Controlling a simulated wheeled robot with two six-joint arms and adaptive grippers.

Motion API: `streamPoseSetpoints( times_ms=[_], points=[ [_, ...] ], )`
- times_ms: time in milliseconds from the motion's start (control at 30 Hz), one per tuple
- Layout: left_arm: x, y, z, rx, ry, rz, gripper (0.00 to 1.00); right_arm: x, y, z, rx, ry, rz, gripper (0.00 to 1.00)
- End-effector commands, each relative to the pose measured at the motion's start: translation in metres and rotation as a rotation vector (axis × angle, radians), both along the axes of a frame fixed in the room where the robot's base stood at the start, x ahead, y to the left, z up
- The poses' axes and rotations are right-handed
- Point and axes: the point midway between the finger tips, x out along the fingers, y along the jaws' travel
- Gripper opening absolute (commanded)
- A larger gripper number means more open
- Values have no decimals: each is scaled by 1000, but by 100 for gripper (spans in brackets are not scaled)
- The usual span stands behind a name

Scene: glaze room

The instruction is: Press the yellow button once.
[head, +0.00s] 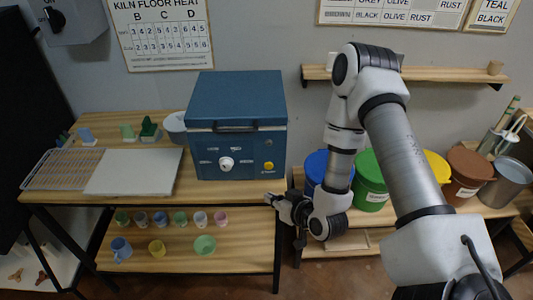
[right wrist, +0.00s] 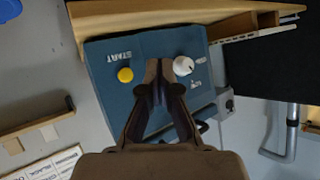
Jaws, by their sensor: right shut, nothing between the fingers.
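In the right wrist view the yellow button (right wrist: 125,75) sits beside the word START, left of my fingertips. A white dial (head: 226,164) is left of the button in the head view. My right gripper (head: 270,198) is shut and empty, below and in front of the kiln's lower right corner. In the right wrist view my right gripper (right wrist: 158,72) points at the panel between button and dial. My left gripper is not in view.
The kiln stands on a wooden table (head: 120,190) with a white board (head: 133,172) and a wire rack (head: 60,169). Several cups stand on the shelf below. Right of the kiln are a blue bucket (head: 315,165), a green bucket (head: 370,185) and more buckets.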

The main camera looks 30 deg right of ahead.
Motion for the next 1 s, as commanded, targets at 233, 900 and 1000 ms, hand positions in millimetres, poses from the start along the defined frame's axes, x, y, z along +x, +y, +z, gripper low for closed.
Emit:
streamPoseSetpoints(
  times_ms=[233, 900, 1000],
  points=[
    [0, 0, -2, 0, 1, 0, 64, 0, 0, -2, 0, 1, 0, 0],
    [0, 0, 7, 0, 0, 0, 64, 65, -39, -2, -1, -2, 0, 0],
    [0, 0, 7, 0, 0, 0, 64, 72, -44, -2, -1, 0, 0, 0]
  ],
)
